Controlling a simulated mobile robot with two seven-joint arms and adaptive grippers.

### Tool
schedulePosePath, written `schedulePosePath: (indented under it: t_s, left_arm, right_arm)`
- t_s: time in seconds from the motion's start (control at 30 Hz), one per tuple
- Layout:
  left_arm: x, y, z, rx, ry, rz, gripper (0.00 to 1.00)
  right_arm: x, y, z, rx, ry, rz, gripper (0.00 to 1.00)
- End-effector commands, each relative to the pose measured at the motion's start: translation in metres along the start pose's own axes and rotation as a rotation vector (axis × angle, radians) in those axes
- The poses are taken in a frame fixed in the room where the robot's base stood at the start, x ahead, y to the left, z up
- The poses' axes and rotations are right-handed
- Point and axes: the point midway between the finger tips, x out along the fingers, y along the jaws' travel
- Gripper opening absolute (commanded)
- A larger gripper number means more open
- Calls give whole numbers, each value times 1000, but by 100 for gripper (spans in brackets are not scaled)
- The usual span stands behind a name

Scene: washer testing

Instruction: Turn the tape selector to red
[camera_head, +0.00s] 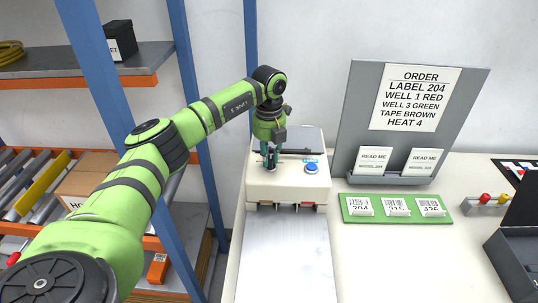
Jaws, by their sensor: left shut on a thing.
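The cream tape machine (285,188) stands on the bench at the head of a grey metal strip. My left gripper (269,165) points down onto the left part of its top. It is shut on the tape selector, which its fingers hide. I cannot tell which colour the selector points to. A round blue button (311,168) sits on the machine's top to the right of my left gripper. My right gripper is not in view.
A grey board (355,110) with an order sheet (415,98) reading "TAPE BROWN" stands right of the machine. A green label tray (380,215) lies before it. A dark open case (515,262) is at far right. A blue-post rack stands left.

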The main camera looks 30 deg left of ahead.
Motion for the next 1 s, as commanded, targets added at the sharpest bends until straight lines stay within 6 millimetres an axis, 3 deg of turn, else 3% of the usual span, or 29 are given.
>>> schedulePosePath:
  t_s: [0.33, 1.0]
  left_arm:
    - [0, 0, 2, 138, -2, 0, 0]
    - [0, -1, 4, 663, -3, 0, 0]
  right_arm:
    - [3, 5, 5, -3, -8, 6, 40]
    - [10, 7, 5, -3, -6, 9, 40]
